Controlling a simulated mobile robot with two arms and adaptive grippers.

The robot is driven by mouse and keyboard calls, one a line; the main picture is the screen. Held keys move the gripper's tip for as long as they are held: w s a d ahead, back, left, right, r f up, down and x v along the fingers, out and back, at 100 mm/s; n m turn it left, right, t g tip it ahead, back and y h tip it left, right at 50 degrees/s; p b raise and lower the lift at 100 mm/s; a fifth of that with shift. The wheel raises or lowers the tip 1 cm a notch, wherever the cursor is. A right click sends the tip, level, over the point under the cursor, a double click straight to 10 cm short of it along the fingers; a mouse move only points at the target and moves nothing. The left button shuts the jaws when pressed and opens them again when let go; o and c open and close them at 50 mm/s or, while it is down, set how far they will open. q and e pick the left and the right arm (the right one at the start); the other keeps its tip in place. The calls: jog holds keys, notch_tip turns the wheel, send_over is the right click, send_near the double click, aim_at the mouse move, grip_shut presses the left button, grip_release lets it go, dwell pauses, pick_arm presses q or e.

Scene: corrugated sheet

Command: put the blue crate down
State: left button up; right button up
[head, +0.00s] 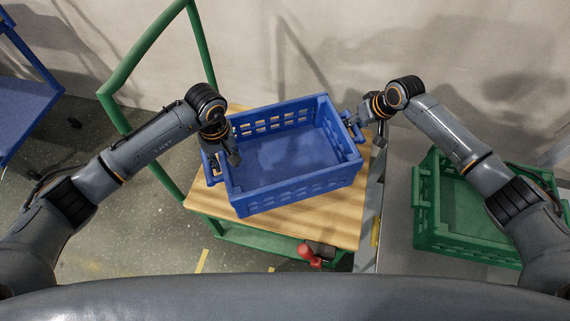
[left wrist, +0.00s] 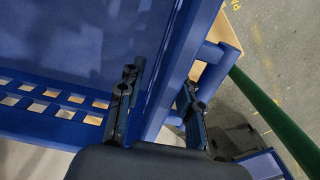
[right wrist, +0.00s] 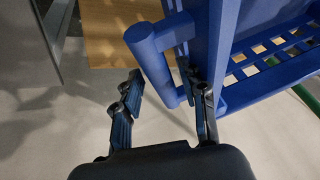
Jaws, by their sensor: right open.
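The blue crate (head: 290,205) is empty and looks level on the wooden top (head: 335,225) of a green-framed cart; I cannot tell whether there is a small gap under it. My left gripper (head: 224,163) is at its left end. In the left wrist view the crate's wall (left wrist: 172,75) lies between my spread left fingers (left wrist: 158,108), one inside the crate and one outside. My right gripper (head: 358,128) is at the right end. In the right wrist view its fingers (right wrist: 163,102) are open around the blue handle bar (right wrist: 152,62).
A green crate (head: 423,200) stands on a grey surface at the right. The cart's tall green handle frame (head: 140,55) rises at the left back. A blue cart or rack (head: 22,105) is at the far left. A red knob (head: 309,256) shows below the wooden top's front edge.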

pick_arm(q)
notch_tip(320, 180, up, 10)
jog(key=shift+r, duration=0.1)
pick_arm(e)
jog(key=shift+r, duration=0.25)
jog(key=v, duration=1.1)
jog(key=shift+s+r, duration=0.2)
pick_arm(q)
jog(key=shift+s, duration=0.1)
pick_arm(e)
jog(key=shift+s+d, duration=0.1)
